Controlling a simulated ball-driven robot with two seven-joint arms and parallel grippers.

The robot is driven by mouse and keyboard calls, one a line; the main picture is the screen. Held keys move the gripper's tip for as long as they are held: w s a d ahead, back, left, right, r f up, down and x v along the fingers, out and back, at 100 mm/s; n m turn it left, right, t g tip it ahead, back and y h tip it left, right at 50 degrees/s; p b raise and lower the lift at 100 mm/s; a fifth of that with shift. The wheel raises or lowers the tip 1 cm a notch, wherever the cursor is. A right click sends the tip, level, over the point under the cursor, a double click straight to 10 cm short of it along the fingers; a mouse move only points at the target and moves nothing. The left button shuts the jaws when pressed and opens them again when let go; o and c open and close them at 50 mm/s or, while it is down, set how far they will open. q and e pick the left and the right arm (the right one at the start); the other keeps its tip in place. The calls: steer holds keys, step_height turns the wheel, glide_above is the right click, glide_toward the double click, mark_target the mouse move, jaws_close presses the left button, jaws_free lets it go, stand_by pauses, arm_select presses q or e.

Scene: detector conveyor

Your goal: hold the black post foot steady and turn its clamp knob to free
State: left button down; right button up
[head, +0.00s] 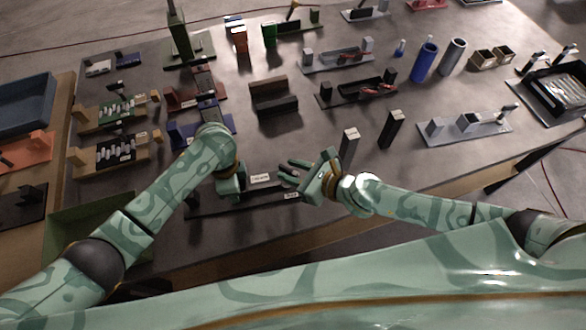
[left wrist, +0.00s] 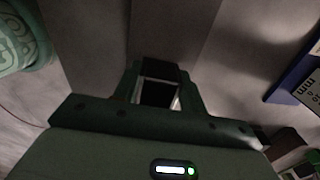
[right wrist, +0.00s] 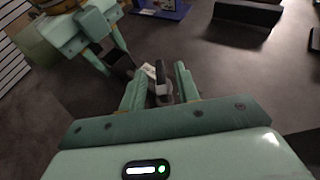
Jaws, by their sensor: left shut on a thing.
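My left gripper (head: 233,183) is low over the black fixture (head: 262,188) near the table's front edge. In the left wrist view its fingers (left wrist: 157,92) are shut on a black part (left wrist: 160,72), which I take as the post foot. The right wrist view shows this black part (right wrist: 120,66) in the left jaws. My right gripper (head: 305,174) is at the fixture's right end with its fingers spread. In the right wrist view a small grey and dark piece (right wrist: 162,90), likely the clamp knob, lies between the fingers. I cannot tell whether they touch it.
Two dark upright blocks (head: 391,129) stand behind and right of my right gripper. A grey fixture plate (head: 465,127) lies to the right. A blue fixture (head: 203,131) is close behind my left forearm. Bare tabletop (head: 290,140) shows behind the grippers.

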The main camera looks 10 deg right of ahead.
steer(key=v, duration=1.2)
steer(key=shift+w+r, duration=0.1)
